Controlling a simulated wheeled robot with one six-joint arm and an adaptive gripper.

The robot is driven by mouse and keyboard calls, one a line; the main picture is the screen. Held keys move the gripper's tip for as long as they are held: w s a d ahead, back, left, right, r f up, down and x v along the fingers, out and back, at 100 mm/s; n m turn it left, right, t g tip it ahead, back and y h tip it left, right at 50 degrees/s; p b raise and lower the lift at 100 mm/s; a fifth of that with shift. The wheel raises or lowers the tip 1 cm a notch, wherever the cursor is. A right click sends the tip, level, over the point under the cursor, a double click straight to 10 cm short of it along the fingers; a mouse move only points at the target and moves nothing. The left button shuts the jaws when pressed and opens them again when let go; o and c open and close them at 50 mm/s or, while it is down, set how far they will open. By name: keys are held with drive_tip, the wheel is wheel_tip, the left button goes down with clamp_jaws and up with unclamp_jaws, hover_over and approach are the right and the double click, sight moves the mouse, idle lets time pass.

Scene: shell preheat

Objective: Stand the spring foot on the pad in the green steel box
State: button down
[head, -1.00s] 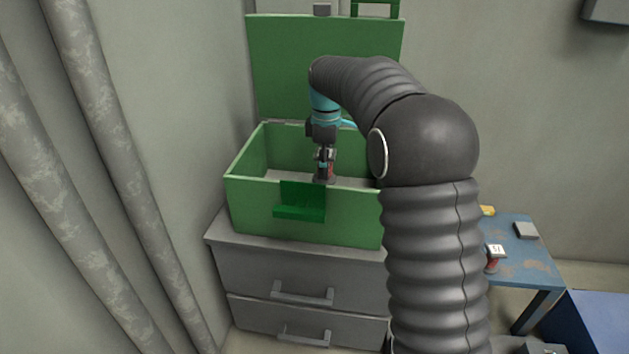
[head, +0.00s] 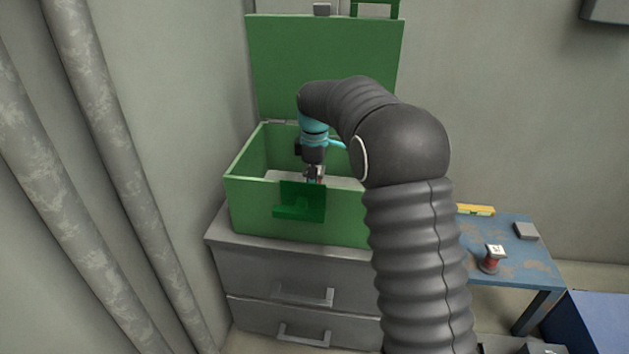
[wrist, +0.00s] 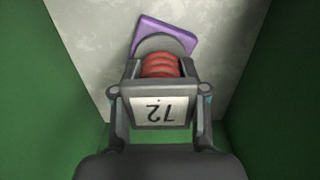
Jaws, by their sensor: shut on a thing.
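The green steel box (head: 350,220) stands open on a grey drawer cabinet, its lid (head: 325,70) raised at the back. My gripper (head: 313,180) is down inside the box, partly hidden by the front wall and latch plate. In the wrist view my gripper (wrist: 160,80) is shut on the spring foot (wrist: 160,64), which has a red coil, a grey round base and a white label reading 72. The purple pad (wrist: 158,25) lies on the box floor, tilted in the picture. The foot's base overlaps the pad's near part; I cannot tell whether they touch.
Green box walls (wrist: 35,110) rise on both sides of my gripper. The grey cabinet (head: 270,265) is below. At right, a blue table (head: 520,265) holds another red-coiled foot (head: 491,264), a yellow item (head: 475,210) and a grey block (head: 526,231).

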drive_tip(key=c, duration=0.6)
unclamp_jaws()
